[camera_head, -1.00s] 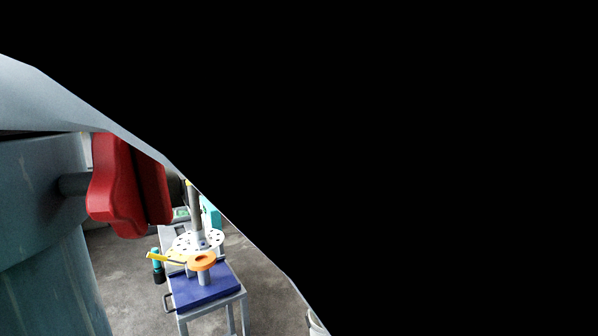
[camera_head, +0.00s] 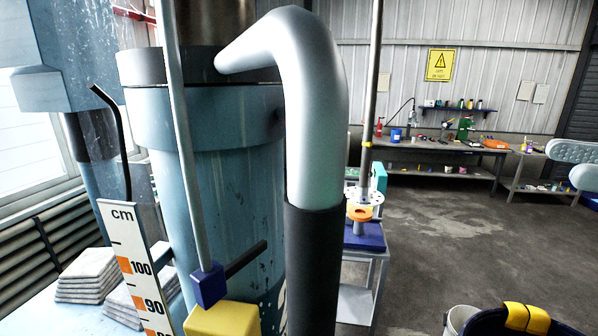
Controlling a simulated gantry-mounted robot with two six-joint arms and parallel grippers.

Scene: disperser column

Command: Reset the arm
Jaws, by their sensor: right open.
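My right gripper (camera_head: 561,165) shows at the right edge, cut off by the frame. Its two pale grey-blue fingers are spread apart with nothing between them. It is in the air, in front of the far workbench in the picture, and touches nothing I can see. My left gripper is not in view. The big blue-grey column (camera_head: 228,190) fills the left middle, with a thick bent grey pipe (camera_head: 315,110) ending in a dark sleeve.
A cm scale (camera_head: 137,265), a blue block (camera_head: 208,285) on a rod and a yellow block (camera_head: 222,320) stand near the column. A blue-topped stand (camera_head: 367,238) holds an orange ring (camera_head: 359,212). A dark blue, yellow-clipped rim (camera_head: 480,325) is lower right. The right-hand floor is largely clear.

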